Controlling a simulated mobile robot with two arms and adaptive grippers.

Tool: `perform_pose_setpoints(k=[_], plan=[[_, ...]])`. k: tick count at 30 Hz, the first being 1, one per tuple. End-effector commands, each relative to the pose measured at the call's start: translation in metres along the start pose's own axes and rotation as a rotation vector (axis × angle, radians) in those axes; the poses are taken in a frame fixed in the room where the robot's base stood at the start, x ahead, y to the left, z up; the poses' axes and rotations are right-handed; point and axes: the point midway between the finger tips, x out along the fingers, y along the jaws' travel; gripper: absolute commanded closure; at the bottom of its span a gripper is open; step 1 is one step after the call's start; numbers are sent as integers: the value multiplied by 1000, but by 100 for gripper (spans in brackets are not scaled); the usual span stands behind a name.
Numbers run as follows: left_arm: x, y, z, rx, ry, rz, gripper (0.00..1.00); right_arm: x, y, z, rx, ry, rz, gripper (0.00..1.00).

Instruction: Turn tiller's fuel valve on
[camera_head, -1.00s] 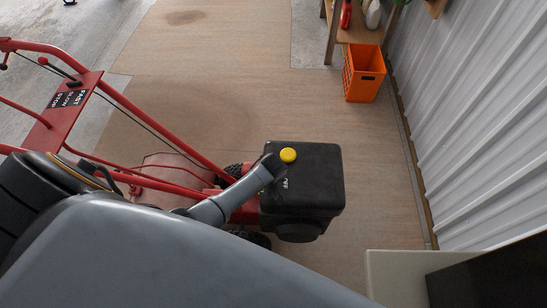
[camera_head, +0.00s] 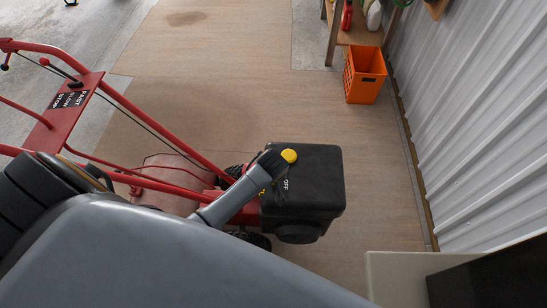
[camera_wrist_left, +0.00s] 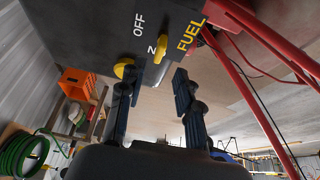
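The tiller has a red frame (camera_head: 165,90) and a black engine block (camera_head: 318,190). A round yellow knob (camera_head: 289,156) sits on the block's top, with white OFF lettering (camera_head: 285,184) near it. In the left wrist view, the block's dark face (camera_wrist_left: 100,25) carries OFF, a partly hidden ON and yellow FUEL lettering (camera_wrist_left: 190,34). A yellow part (camera_wrist_left: 124,68) there is partly behind one finger; I cannot tell whether it is the fuel valve. My left gripper (camera_wrist_left: 160,78) is open and empty, close to that face. In the head view its tip (camera_head: 270,163) is beside the yellow knob. My right gripper is not in view.
An orange crate (camera_head: 364,75) stands on the floor by a wooden shelf (camera_head: 331,40) at the back right. A corrugated wall (camera_head: 475,110) runs along the right. The floor behind the engine (camera_head: 230,70) is clear.

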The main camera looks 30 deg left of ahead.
Motion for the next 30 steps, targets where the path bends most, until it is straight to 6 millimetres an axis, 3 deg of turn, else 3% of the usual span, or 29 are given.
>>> perform_pose_setpoints(k=[3,10,30], plan=[[-21,0,0,0,1,2,66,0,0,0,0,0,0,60],[-44,0,0,-1,0,1,66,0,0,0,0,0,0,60],[-47,0,0,-1,0,1,66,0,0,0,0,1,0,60]])
